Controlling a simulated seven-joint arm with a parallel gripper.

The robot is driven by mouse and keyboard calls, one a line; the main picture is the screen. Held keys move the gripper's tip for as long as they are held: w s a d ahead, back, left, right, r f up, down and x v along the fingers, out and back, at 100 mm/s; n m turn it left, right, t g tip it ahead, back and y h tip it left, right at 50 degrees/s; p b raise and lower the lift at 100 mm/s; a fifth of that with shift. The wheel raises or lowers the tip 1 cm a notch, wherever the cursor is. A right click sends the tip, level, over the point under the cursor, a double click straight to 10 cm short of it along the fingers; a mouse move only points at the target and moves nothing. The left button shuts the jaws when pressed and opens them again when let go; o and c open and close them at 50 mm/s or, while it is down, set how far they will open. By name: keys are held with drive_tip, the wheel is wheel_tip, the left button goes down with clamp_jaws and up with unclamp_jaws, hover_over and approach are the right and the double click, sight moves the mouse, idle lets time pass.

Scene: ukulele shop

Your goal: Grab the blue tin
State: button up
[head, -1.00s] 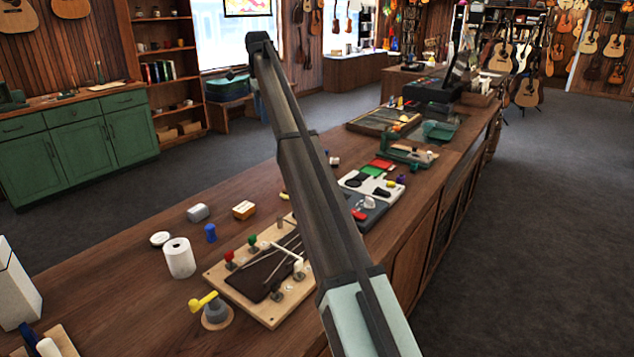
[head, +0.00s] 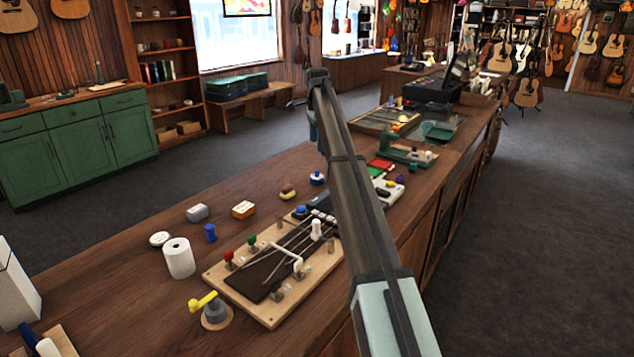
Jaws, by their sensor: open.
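Two small blue things stand on the long wooden counter, and I cannot tell for sure which is the blue tin. One is a small upright blue cylinder (head: 210,233) beside the white paper roll. The other is a low round blue and white thing (head: 316,178) farther back, close to the left of my arm. My arm rises from the bottom right and crosses the counter in the picture.
A wooden board with strings and knobs (head: 222,278) lies in front, near a white roll (head: 179,258) and a yellow-handled device (head: 213,310). A grey block (head: 197,212), an orange-and-white box (head: 243,209) and a round dark-and-yellow thing (head: 288,191) stand near the counter's far edge.

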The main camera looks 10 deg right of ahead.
sight(317, 170)
wheel_tip(317, 170, down, 14)
drive_tip(key=shift+w+r, duration=0.15)
drive_tip(key=shift+r, duration=0.05)
drive_tip(key=c, duration=1.1)
idle(0.3)
drive_tip(key=shift+c, duration=0.2)
